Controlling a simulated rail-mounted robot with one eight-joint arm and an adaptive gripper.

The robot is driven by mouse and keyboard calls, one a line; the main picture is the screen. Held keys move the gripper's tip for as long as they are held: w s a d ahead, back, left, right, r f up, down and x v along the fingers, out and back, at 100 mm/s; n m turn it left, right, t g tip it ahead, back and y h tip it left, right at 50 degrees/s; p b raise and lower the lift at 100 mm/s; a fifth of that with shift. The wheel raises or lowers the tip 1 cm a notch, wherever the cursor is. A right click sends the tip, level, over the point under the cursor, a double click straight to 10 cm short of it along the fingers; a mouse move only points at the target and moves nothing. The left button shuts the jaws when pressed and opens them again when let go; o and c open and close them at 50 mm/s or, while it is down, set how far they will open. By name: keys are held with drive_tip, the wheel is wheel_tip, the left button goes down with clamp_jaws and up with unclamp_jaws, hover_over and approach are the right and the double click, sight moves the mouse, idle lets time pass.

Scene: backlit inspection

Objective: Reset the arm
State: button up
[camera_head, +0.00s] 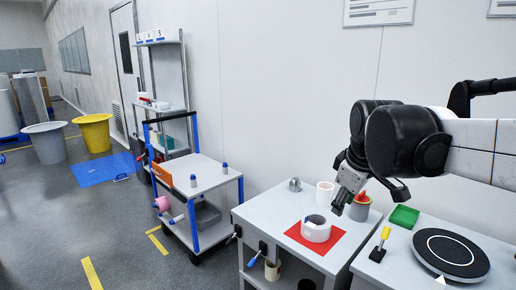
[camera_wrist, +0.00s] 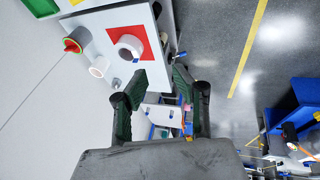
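My gripper (camera_head: 352,196) hangs at the end of my arm, above the right part of the white table (camera_head: 258,212). It points down and to the left in the head view. In the wrist view my gripper (camera_wrist: 160,86) has its two dark green fingers spread apart with nothing held between them. A white roll (camera_head: 316,228) lies on a red sheet (camera_head: 335,244) below and left of the gripper. The white roll also shows in the wrist view (camera_wrist: 129,46), left of the fingers. The gripper touches none of these.
A green tray (camera_head: 404,216), a yellow-topped tool (camera_head: 380,243) and a black round plate (camera_head: 450,254) are on the right. A cart (camera_head: 200,177) stands left. Open floor lies beyond.

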drive_tip(key=s+f+m+t, duration=0.1)
drive_tip(key=s+f+m, duration=0.3)
drive_tip(key=s, duration=0.5)
drive_tip(key=s+f+m+t, duration=0.1)
drive_tip(key=s+f+m, duration=0.4)
drive_tip(key=s, duration=0.4)
drive_tip(key=shift+s+f, duration=0.3)
